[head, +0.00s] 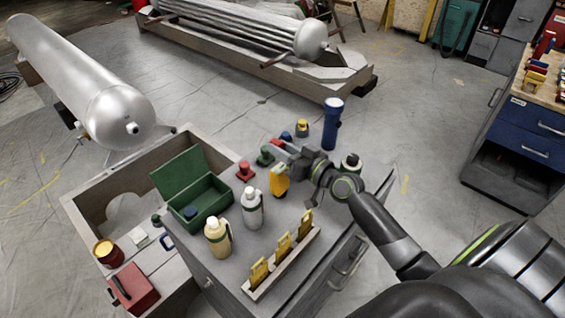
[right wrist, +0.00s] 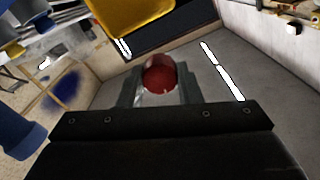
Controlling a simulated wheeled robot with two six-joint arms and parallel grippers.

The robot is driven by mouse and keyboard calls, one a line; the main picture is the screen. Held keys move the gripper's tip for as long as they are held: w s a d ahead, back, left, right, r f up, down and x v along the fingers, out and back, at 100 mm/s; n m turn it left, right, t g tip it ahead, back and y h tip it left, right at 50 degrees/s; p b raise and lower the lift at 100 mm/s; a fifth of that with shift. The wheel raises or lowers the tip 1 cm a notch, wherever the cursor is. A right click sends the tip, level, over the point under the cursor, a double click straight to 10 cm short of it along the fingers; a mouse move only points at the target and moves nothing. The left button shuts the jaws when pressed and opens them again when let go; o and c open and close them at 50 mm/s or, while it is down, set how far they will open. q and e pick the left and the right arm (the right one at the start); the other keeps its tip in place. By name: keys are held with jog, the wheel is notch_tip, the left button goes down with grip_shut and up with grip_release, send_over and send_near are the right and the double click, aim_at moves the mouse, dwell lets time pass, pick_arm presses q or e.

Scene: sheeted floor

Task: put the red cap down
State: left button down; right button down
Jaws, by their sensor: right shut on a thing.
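My right gripper (head: 288,152) reaches in from the right over the grey workbench top (head: 226,262). In the right wrist view, its two fingers (right wrist: 160,88) are closed on a round red cap (right wrist: 160,73). In the head view, a bit of red (head: 278,144) shows at the fingertips, and the gripper partly hides it. Whether the cap touches the bench top cannot be told. Another red knob-like piece (head: 245,171) stands on the bench to the left of the gripper. My left gripper is not in view.
A yellow item (head: 279,181) is close by the gripper. A green knob (head: 265,156), blue flashlight (head: 332,122), two bottles (head: 253,208) and an open green box (head: 199,205) stand around. A rack with yellow pieces (head: 282,262) lies at the front.

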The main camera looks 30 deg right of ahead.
notch_tip(320, 180, down, 3)
jog(key=shift+r+b, duration=0.2)
jog(key=shift+b, duration=0.25)
jog(key=shift+f, duration=0.1)
